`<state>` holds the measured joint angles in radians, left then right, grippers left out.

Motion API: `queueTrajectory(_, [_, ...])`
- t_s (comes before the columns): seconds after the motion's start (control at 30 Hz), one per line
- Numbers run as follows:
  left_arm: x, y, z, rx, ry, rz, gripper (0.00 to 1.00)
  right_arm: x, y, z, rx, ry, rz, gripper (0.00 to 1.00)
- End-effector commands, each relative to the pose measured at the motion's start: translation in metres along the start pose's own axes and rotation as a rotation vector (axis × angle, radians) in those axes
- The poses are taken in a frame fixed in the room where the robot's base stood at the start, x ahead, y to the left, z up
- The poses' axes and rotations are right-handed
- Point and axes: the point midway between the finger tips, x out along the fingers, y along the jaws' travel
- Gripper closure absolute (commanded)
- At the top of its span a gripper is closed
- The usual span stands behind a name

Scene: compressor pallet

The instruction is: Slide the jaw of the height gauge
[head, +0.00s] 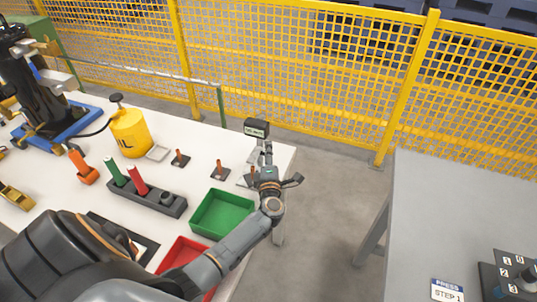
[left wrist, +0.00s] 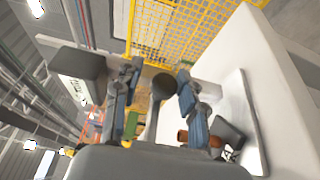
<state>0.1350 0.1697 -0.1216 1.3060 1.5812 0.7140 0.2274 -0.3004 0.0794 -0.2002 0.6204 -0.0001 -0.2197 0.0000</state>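The height gauge stands near the table's right back corner in the head view. Its dark head with a small display (head: 256,128) shows above my left gripper (head: 268,168), which hides much of its lower part. In the left wrist view the dark head (left wrist: 80,62) is at the left. My left gripper (left wrist: 158,95) has its two fingers spread there. A dark round knob (left wrist: 163,86) on a grey stem shows between them, and I see gaps on both sides. I cannot tell which part is the jaw. My right gripper is not in view.
On the white table (head: 205,143) are a green bin (head: 222,213), a red bin (head: 182,254), a dark rack with coloured tubes (head: 160,200), a yellow oil can (head: 130,133) and small orange-handled pieces (head: 180,158). A yellow fence (head: 300,60) stands behind. A grey table (head: 440,210) is at the right.

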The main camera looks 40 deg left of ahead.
Motion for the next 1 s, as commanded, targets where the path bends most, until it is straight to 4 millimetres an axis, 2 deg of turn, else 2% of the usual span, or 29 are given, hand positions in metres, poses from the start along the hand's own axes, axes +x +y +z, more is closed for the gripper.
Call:
queueTrajectory(0.37, [-0.006,-0.002,0.000,0.000,-0.001,-0.003,0.53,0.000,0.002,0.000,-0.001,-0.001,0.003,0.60])
queueTrajectory(0.47, [-0.019,-0.003,0.000,-0.001,-0.002,-0.005,0.53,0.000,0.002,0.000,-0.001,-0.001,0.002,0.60])
queueTrajectory(0.8, [-0.090,-0.002,-0.001,-0.002,0.001,-0.005,0.53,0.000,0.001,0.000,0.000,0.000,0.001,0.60])
queueTrajectory(1.0, [-0.115,-0.001,0.000,-0.001,-0.001,-0.002,0.53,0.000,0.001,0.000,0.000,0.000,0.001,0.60])
